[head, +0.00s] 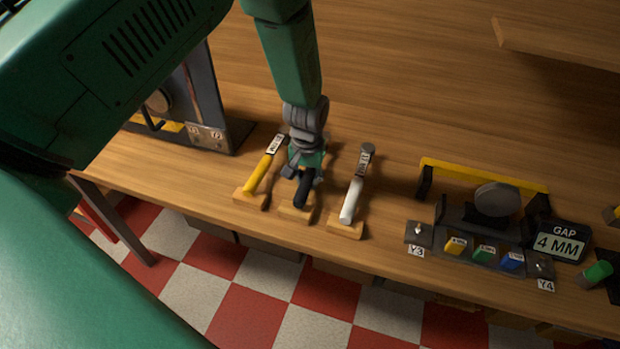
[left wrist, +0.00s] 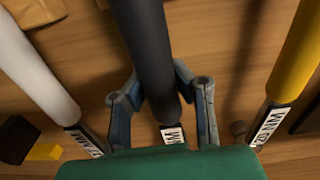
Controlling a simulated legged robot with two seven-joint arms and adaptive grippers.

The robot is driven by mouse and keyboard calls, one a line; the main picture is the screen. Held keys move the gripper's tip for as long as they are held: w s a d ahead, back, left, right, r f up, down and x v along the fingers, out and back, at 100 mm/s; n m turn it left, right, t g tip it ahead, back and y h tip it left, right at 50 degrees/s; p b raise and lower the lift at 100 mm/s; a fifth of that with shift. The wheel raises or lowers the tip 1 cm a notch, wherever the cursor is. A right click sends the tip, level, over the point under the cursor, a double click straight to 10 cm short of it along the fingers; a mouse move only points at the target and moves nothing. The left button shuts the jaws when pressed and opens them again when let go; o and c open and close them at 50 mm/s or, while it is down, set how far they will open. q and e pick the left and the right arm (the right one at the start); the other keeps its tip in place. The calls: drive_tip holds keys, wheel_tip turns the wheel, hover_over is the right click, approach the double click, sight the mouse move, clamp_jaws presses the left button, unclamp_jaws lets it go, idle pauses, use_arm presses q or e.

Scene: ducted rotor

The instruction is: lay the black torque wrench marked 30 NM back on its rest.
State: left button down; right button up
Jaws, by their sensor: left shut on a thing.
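The black torque wrench (head: 304,190) is between the yellow and white wrenches on the wooden bench. My left gripper (head: 306,166) comes down on it from above and is shut around its handle. In the left wrist view the black handle (left wrist: 148,45) runs between the two fingers of my gripper (left wrist: 163,100), and part of its white label shows below them. The handle's lower end is over or on a small wooden rest (head: 296,211); contact cannot be told. My right gripper is not in view.
A yellow wrench (head: 262,174) lies on its rest at left, and a white wrench (head: 352,197) on its rest at right, both close to my fingers. A fixture with a yellow bar (head: 484,172) and a gap display (head: 560,242) stand further right. The bench's front edge is near.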

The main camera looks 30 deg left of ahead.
use_arm(q)
drive_tip(key=shift+d+f, duration=0.15)
drive_tip(key=shift+f, duration=0.05)
drive_tip(key=shift+d, duration=0.45)
drive_tip(key=c, duration=1.3)
unclamp_jaws()
drive_tip(key=shift+c, duration=0.2)
drive_tip(key=shift+a, duration=0.4)
drive_tip(key=r, duration=1)
drive_tip(key=shift+s+d+r, duration=0.15)
drive_tip(key=shift+d+r, duration=0.15)
drive_tip(key=shift+r, duration=0.05)
drive_tip(key=shift+a+r, duration=0.25)
drive_tip(key=shift+r, duration=0.3)
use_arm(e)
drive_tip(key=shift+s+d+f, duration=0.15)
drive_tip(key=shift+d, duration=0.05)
use_arm(q)
drive_tip(key=shift+f, duration=0.1)
